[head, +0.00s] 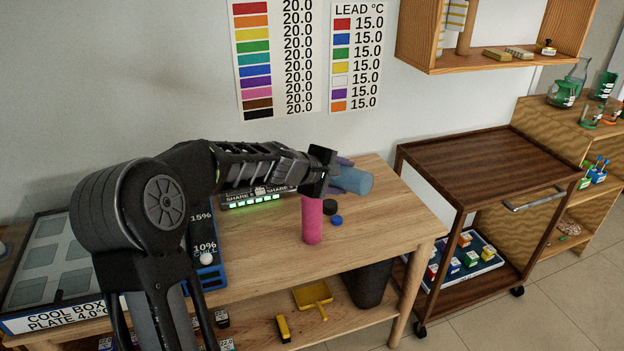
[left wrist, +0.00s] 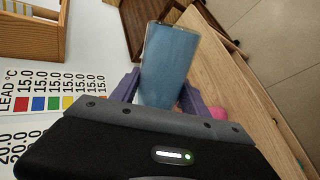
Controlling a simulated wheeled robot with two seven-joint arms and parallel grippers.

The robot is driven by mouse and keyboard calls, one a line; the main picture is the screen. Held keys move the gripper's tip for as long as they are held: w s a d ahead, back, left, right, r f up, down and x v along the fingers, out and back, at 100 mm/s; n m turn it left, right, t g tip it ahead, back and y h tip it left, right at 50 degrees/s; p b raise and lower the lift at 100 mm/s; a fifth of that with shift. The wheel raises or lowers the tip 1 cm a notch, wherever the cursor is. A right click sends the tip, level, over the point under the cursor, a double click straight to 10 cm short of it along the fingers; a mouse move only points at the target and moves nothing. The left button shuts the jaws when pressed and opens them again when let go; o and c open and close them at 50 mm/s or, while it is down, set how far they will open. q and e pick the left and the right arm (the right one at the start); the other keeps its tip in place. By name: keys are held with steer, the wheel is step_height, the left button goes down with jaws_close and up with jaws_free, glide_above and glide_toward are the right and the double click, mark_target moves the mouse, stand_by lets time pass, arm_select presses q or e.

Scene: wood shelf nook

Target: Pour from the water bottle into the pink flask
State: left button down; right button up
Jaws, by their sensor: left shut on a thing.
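My left gripper (head: 345,175) is shut on the blue water bottle (head: 357,181), with purple fingers on both sides of it. The bottle lies almost level in the head view, one end pointing right and a little down. It fills the middle of the left wrist view (left wrist: 168,65). The pink flask (head: 312,222) stands upright on the wooden table, below and left of the bottle in the head view. A bit of its pink shows behind a finger in the left wrist view (left wrist: 218,113). No water is visible. My right gripper is not in view.
A black cap (head: 330,207) and a blue cap (head: 337,220) lie on the table (head: 390,225) beside the flask. A rack with green lights (head: 252,200) and a blue tray (head: 207,275) are to the left. A brown trolley (head: 480,165) stands right of the table.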

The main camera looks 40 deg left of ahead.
arm_select(q)
steer(key=shift+a+r+n+h+p, duration=0.3)
steer(key=shift+r+n+h+p, duration=0.2)
steer(key=shift+r+h+p, duration=0.15)
stand_by(2.1)
steer(key=f+m+y+b, duration=0.1)
steer(key=f, duration=0.1)
steer(key=d+f+m+y+b, duration=0.1)
steer(key=y+b, duration=0.1)
steer(key=shift+f, duration=0.35)
steer(key=shift+r, duration=0.25)
steer(key=shift+a, duration=0.1)
steer(key=shift+f, duration=0.1)
step_height(320, 180, down, 10)
steer(key=m+t+y+b, duration=0.4)
steer(key=m+y+b, duration=0.4)
steer(key=b, duration=0.9)
steer(key=m, duration=0.3)
steer(key=shift+t, duration=0.3)
